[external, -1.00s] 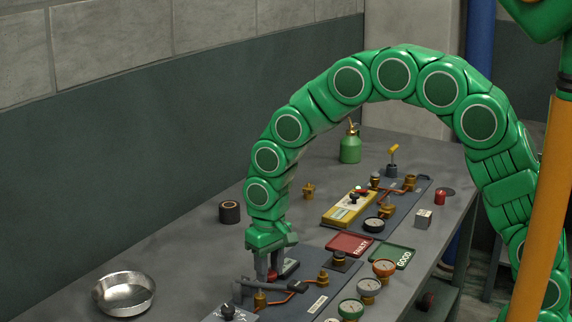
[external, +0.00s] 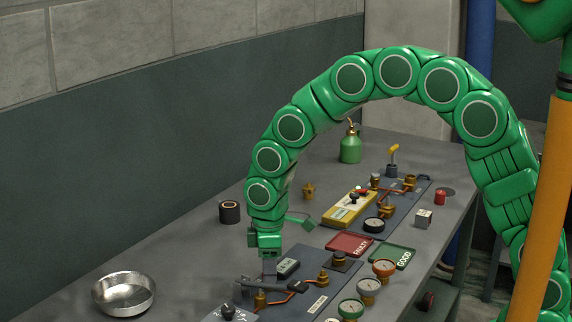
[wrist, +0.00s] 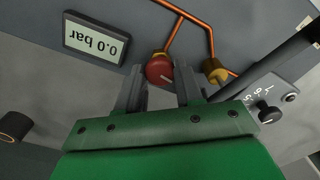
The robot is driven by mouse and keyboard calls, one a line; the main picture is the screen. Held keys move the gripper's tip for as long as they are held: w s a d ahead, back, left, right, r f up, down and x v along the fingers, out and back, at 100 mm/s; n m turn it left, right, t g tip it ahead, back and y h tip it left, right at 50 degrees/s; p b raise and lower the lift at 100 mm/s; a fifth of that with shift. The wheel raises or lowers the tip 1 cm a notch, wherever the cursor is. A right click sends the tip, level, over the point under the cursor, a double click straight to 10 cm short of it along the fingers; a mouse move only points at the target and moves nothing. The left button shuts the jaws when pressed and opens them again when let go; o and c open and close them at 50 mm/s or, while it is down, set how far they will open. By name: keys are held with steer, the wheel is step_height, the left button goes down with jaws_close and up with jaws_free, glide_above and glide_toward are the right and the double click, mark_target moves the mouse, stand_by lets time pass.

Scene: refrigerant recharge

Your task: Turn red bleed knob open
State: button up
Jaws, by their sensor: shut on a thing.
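The red bleed knob (wrist: 160,68) shows in the wrist view between my two grey fingers, at the end of the orange copper pipe. My gripper (wrist: 159,74) is shut on it, one finger at each side. In the external view my gripper (external: 269,270) points down at the near panel, and the knob is hidden there.
A brass fitting (wrist: 215,71) and a dark bar (wrist: 285,62) lie close to the right finger in the wrist view. A metal bowl (external: 124,293) and a black roll (external: 229,212) stand on the bench. Gauges (external: 369,289) line the panel's right side.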

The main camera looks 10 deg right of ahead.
steer(key=shift+a+n, duration=0.1)
steer(key=shift+n, duration=0.7)
steer(key=o, duration=1)
steer(key=shift+o, duration=0.2)
steer(key=shift+r, duration=3.9)
